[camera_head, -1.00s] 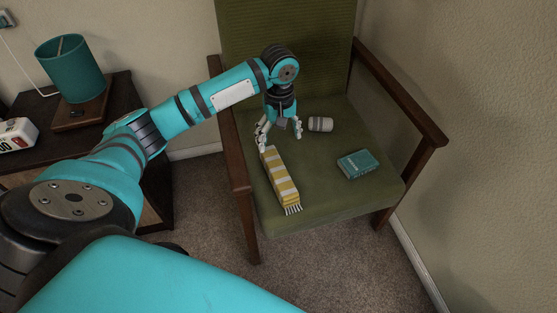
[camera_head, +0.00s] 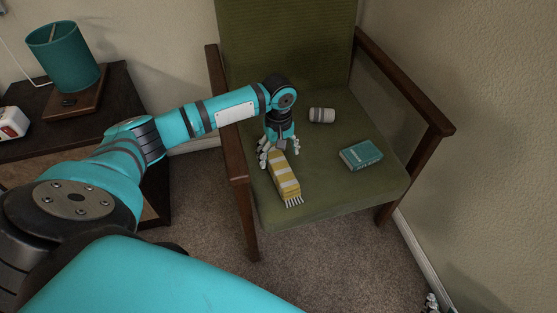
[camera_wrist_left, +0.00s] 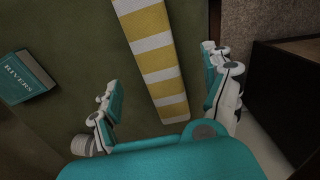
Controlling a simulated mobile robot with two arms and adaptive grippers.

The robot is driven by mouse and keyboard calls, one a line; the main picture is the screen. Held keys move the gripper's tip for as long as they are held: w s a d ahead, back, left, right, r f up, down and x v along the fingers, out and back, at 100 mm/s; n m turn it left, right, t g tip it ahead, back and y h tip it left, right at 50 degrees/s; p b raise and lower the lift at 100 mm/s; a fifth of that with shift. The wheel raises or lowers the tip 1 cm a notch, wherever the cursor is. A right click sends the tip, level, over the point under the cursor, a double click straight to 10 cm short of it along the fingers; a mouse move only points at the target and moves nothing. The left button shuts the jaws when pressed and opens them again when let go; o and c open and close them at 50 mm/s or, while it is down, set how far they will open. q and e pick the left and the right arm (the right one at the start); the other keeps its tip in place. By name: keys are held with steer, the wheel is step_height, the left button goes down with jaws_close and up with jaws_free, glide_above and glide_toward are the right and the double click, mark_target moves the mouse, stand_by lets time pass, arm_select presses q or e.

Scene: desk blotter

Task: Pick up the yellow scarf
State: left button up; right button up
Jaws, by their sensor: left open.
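The yellow scarf (camera_head: 284,178), with white stripes and a white fringe, lies folded in a long strip on the green chair seat, near its left side. My left gripper (camera_head: 278,157) is over the far end of the scarf in the head view, fingers pointing down. In the left wrist view the gripper (camera_wrist_left: 165,98) is open and empty, and the scarf (camera_wrist_left: 153,55) runs between its two fingers without visible contact. The far end of the scarf is partly hidden by the gripper in the head view. At the lower right edge, a small part of my right gripper (camera_head: 431,303) may show.
The chair seat (camera_head: 325,185) also holds a teal book (camera_head: 361,154) to the right and a grey-white striped roll (camera_head: 322,115) farther back. Wooden armrests (camera_head: 236,150) flank the seat. A side table with a teal lamp (camera_head: 64,58) stands left. The seat's front right is clear.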

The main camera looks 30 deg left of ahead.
mark_target(279, 164)
arm_select(q)
step_height(279, 164, down, 3)
steer(key=shift+d+r+b, duration=0.1)
steer(key=shift+b, duration=0.8)
step_height(279, 164, down, 2)
steer(key=shift+f+b, duration=0.2)
steer(key=shift+b, duration=0.25)
steer(key=c, duration=1.3)
arm_select(e)
steer(key=w+a+r+t+y, duration=0.2)
steer(key=w+a+r+t, duration=0.1)
steer(key=w+r+t, duration=0.4)
step_height(279, 164, up, 2)
steer(key=shift+w+a+r, duration=0.2)
steer(key=shift+w+r, duration=0.05)
arm_select(q)
steer(key=shift+r, duration=0.15)
arm_select(e)
steer(key=shift+f, duration=0.15)
